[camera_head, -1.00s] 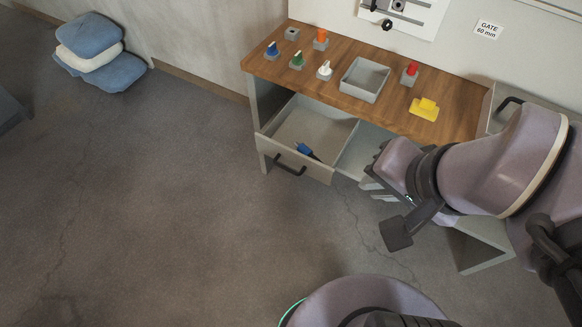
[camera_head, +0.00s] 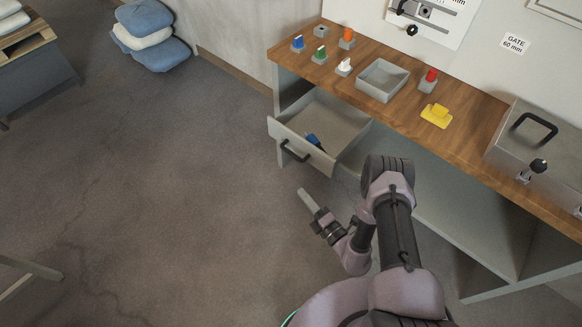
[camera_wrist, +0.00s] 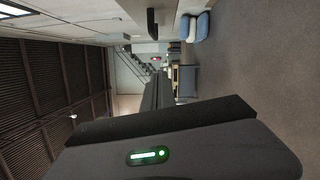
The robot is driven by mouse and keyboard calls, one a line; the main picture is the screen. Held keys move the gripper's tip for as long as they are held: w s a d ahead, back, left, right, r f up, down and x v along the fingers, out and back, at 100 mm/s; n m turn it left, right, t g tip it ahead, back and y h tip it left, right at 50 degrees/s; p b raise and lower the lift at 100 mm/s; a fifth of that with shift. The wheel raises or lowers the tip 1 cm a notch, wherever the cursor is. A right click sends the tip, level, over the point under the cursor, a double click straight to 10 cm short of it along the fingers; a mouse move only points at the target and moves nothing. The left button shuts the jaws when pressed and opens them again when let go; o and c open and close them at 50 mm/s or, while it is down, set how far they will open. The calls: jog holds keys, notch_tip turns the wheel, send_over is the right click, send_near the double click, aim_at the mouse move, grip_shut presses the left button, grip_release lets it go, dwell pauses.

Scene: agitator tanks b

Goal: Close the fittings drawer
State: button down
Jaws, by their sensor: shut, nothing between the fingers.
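The fittings drawer (camera_head: 291,147) is a light grey drawer pulled out below the left end of the wooden bench. Its dark bar handle (camera_head: 294,152) is on the front panel. A blue and black fitting (camera_head: 314,141) lies inside the drawer. My gripper (camera_head: 307,199) is shut and empty, just in front of and below the drawer front, apart from it. In the wrist view, the shut fingers (camera_wrist: 158,92) point away from the camera. A dark bar, apparently the drawer handle (camera_wrist: 152,22), shows beyond them near the top edge.
The bench top (camera_head: 463,125) carries several small coloured fittings, a grey tray (camera_head: 383,80), a yellow piece (camera_head: 436,115) and a grey case (camera_head: 540,145). Stacked cushions (camera_head: 150,35) stand by the wall. The floor left of the drawer is clear.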

jog(key=w+a+r+b, duration=0.1)
jog(key=w+a+b, duration=0.3)
jog(key=w, duration=0.6)
jog(key=shift+w+r+b, duration=0.15)
jog(key=shift+w+b, duration=0.25)
jog(key=shift+b, duration=0.05)
jog(key=shift+d, duration=0.15)
